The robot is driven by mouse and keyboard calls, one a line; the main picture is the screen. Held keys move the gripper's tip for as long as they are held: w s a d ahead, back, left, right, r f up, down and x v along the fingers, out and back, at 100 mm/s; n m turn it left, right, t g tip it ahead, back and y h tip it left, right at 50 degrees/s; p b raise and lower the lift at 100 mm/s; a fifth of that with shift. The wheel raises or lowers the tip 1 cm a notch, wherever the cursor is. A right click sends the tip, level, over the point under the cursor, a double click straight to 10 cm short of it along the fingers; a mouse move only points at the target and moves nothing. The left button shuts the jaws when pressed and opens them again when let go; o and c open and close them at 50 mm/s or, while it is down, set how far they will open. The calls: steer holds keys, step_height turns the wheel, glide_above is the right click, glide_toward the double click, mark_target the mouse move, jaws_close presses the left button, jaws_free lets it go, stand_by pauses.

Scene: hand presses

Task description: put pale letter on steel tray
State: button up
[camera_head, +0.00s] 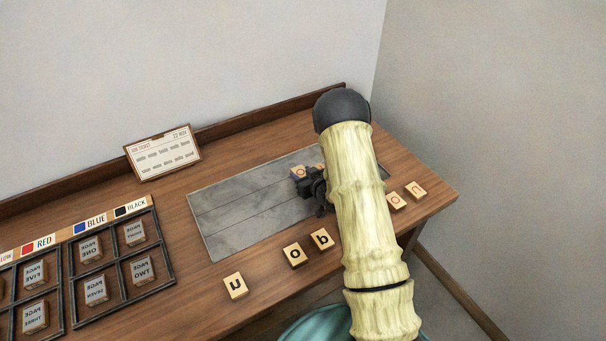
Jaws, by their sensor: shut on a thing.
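The steel tray (235,215) is a grey slab with lines across it, lying on the wooden desk. My gripper (309,183) is a small dark shape over the tray's right part, shut on a pale letter block (298,172). The block shows a round dark letter, and its lower part is hidden, so I cannot tell whether it touches the tray. Another pale piece (320,167) shows just behind, mostly covered by my arm. Pale letter blocks lie along the front: a "u" (235,286), an "o" (294,255) and a "b" (321,239).
Two more letter blocks (397,200) (415,190) lie right of my arm. A ticket card (163,154) leans at the back. Dark-framed trays (120,256) with page blocks and colour labels fill the left. The tray's left half is bare.

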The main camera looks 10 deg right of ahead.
steer(key=shift+f+b, duration=0.35)
steer(key=shift+f, duration=0.05)
steer(key=shift+f+b, duration=0.25)
steer(key=shift+b, duration=0.05)
steer(key=shift+s, duration=0.1)
steer(key=o, duration=1)
steer(key=shift+f, duration=0.1)
steer(key=shift+c, duration=0.2)
steer(key=shift+s, duration=0.1)
